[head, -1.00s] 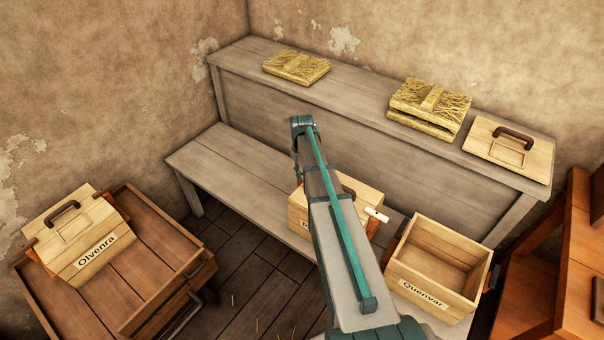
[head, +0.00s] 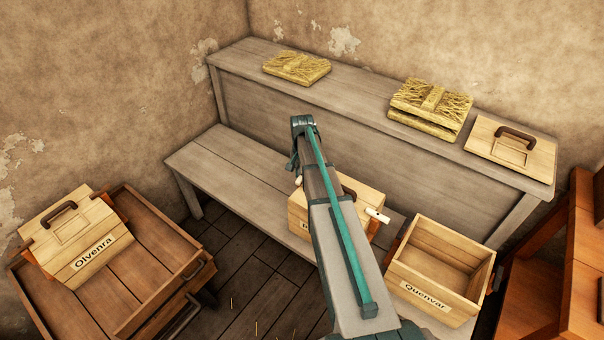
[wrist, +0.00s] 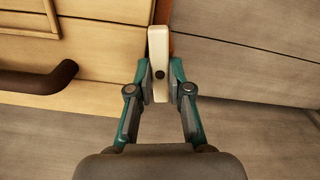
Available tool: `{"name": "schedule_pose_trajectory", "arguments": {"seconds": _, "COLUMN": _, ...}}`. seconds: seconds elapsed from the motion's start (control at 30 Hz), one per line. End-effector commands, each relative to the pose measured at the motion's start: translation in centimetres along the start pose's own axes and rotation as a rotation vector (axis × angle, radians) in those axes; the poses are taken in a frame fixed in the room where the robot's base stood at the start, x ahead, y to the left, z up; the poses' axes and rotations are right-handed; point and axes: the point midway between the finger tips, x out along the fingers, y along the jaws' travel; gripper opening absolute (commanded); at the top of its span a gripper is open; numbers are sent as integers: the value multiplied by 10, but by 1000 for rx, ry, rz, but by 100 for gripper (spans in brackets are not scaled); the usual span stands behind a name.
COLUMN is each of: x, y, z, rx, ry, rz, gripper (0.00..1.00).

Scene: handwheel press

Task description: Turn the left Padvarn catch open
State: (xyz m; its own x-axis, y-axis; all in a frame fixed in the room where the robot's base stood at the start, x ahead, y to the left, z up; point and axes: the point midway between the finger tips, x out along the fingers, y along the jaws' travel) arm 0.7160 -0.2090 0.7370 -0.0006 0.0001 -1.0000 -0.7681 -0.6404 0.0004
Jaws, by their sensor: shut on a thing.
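The middle crate (head: 353,190) stands on the bench, largely hidden behind my arm; its label is mostly covered, so I cannot read the name. Its lid and dark handle (wrist: 40,80) show in the wrist view. My gripper (wrist: 160,82) is shut on the cream left catch (wrist: 158,45), a small bar with a dark pivot dot, at the crate's end by an orange strip. In the head view a cream tip of this catch (head: 298,181) shows left of my arm. The right catch (head: 377,215) sticks out from the crate's right end.
An open Quenvar crate (head: 435,268) stands to the right, its lid (head: 511,148) on the upper shelf. Straw pads (head: 297,68) lie on that shelf. An Olvenra crate (head: 78,242) sits on a brown cart at left. The bench's left part (head: 225,160) is clear.

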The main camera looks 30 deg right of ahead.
Motion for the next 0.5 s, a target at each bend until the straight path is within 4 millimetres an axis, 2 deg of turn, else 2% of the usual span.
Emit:
{"name": "schedule_pose_trajectory", "arguments": {"seconds": 0.2, "x": 0, "y": 0, "z": 0, "rx": 130, "ry": 1, "rz": -1, "gripper": 0}}
{"name": "schedule_pose_trajectory", "arguments": {"seconds": 0.5, "x": 0, "y": 0, "z": 0, "rx": 214, "ry": 1, "rz": -1, "gripper": 0}}
